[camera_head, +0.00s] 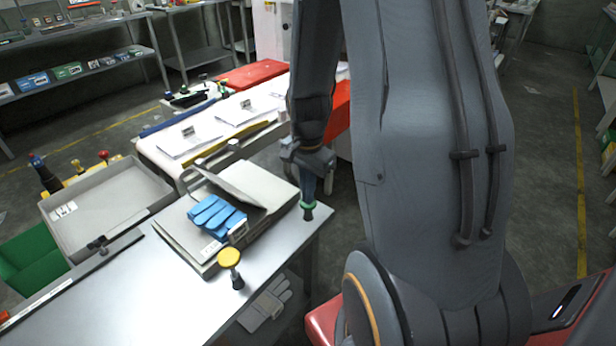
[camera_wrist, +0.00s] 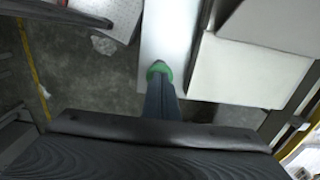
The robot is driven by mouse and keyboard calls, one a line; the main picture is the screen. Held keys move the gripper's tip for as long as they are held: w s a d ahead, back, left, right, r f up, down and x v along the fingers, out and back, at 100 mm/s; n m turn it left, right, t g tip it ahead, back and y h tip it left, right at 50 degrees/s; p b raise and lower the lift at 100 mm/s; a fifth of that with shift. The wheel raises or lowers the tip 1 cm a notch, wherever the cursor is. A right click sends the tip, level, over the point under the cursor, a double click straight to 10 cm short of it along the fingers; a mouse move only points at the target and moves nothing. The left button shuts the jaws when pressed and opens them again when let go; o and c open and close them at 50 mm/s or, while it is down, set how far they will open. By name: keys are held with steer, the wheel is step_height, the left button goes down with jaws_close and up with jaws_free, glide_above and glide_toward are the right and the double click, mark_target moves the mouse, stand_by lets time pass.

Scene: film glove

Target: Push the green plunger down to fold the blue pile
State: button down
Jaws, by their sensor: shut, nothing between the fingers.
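The green plunger (camera_head: 307,205) stands at the right edge of the metal table. It also shows in the wrist view (camera_wrist: 159,67), where my fingers partly cover it. My gripper (camera_head: 309,194) is shut and empty, pointing down with its fingertips right at the top of the plunger. I cannot tell whether they touch it or how far down it is. The blue pile (camera_head: 214,215) of gloves lies on the light grey folding board (camera_head: 176,230), left of my gripper. A raised grey flap (camera_head: 230,184) stands tilted behind the pile.
A yellow-topped plunger (camera_head: 229,258) stands at the table's (camera_head: 120,300) front edge. A grey tray (camera_head: 110,215) and a green bin (camera_head: 30,262) are at the left. Grey gloves (camera_head: 265,305) lie below the table's front edge.

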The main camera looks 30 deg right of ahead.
steer(key=shift+s+f, duration=0.25)
steer(key=shift+f, duration=0.05)
stand_by(0.4)
steer(key=shift+w+r+p, duration=0.1)
steer(key=shift+r+p, duration=0.4)
steer(key=shift+p, duration=0.05)
step_height(320, 180, up, 14)
steer(key=p, duration=0.1)
steer(key=shift+w+f, duration=0.15)
stand_by(0.4)
steer(key=s+a+f+n, duration=0.1)
steer(key=s+a+n, duration=0.3)
steer(key=a+n, duration=0.2)
steer(key=s+a+f+n+t, duration=0.1)
steer(key=s+a+n, duration=0.2)
steer(key=a+n, duration=0.3)
steer(key=shift+s+a+f+n, duration=0.3)
steer(key=shift+s+a+n, duration=0.05)
steer(key=shift+n, duration=0.65)
